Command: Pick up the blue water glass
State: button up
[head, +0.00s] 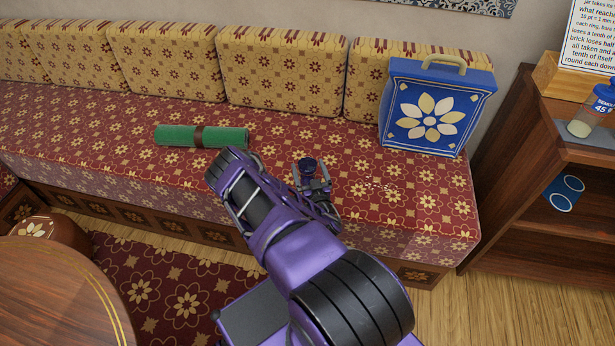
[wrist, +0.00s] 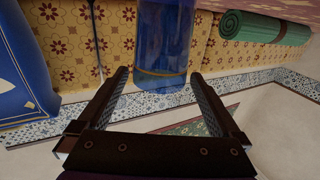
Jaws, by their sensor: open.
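The blue water glass (wrist: 163,40) is translucent, with a thin gold band near the end closest to me in the wrist view. In the head view it is a small dark blue shape (head: 307,166) above the red patterned bench, partly hidden by my gripper. My gripper (wrist: 160,76) is open, with one finger on each side of the glass's near end. Gaps show between the glass and both fingers, and the far end of the glass is cut off by the picture edge.
A green roll (head: 202,136) lies on the bench (head: 90,130) to the left. A blue bag (head: 436,112) with a flower design stands to the right, against the cushions. A wooden shelf (head: 540,120) is at far right and a round table (head: 60,295) at lower left.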

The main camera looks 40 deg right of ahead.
jog(key=shift+x, duration=0.95)
jog(key=shift+c, duration=0.2)
grip_shut()
